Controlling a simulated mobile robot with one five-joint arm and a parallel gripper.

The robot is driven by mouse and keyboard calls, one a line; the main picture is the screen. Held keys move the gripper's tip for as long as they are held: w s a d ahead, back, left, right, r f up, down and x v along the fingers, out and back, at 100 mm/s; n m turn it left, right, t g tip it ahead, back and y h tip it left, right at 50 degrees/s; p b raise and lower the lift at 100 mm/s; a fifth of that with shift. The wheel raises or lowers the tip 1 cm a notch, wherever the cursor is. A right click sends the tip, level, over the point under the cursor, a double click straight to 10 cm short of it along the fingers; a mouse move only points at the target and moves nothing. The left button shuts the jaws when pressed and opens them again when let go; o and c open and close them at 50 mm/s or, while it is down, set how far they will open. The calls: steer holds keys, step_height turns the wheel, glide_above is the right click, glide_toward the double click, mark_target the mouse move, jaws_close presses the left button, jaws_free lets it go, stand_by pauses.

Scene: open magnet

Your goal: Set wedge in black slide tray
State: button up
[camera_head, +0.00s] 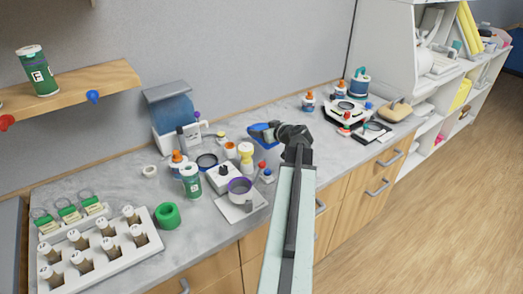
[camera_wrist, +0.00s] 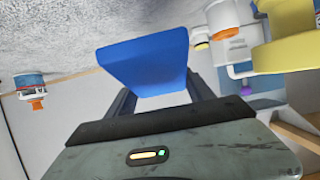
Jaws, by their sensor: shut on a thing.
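A blue wedge (camera_wrist: 146,60) fills the space between the fingers of my gripper (camera_wrist: 160,93) in the wrist view. My gripper (camera_head: 276,131) is shut on it. In the head view the blue wedge (camera_head: 260,134) shows at the left of the gripper, above the middle of the counter. A small dark flat tray (camera_head: 373,131) lies on the counter to the right of my gripper, near the front edge. It looks like the black slide tray, with something pale in it. The wedge is apart from this tray.
A white device (camera_head: 347,113) stands just behind the dark tray, with a tan object (camera_head: 396,109) to its right. Bottles and a purple-rimmed instrument (camera_head: 240,187) crowd the counter left of my arm. A white vial rack (camera_head: 98,250) is at the front left.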

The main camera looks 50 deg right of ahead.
mark_target(262, 151)
steer(key=shift+s+f+b, duration=0.1)
steer(key=shift+f+b, duration=2.65)
steer(key=shift+f, duration=0.85)
steer(key=o, duration=1.3)
steer(key=shift+r, duration=0.1)
steer(key=shift+o, duration=0.2)
